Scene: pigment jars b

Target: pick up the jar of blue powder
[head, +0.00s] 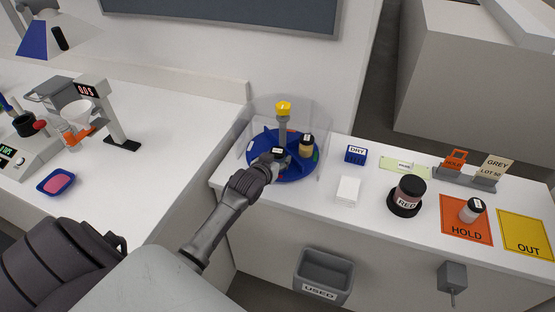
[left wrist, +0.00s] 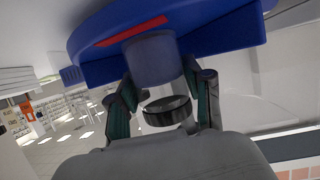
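A jar with a black lid and white label (head: 278,151) stands on the blue round turntable (head: 297,174), at its front left. In the left wrist view its body (left wrist: 152,58) looks blue-grey, with the black lid (left wrist: 167,110) nearest the camera. My left gripper (head: 272,160) is at this jar, its fingers (left wrist: 160,88) on either side of it. Whether they press on it I cannot tell. In the head view the gripper hides most of the jar, so its powder does not show there. My right gripper is in neither view.
A clear curved guard (head: 318,115) rises around the turntable, which has a post with a yellow top (head: 283,108). A jar of tan powder (head: 306,147) stands close right of my gripper. Beyond are a blue DRY box (head: 356,154), a white block (head: 347,191) and a RED jar (head: 408,197).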

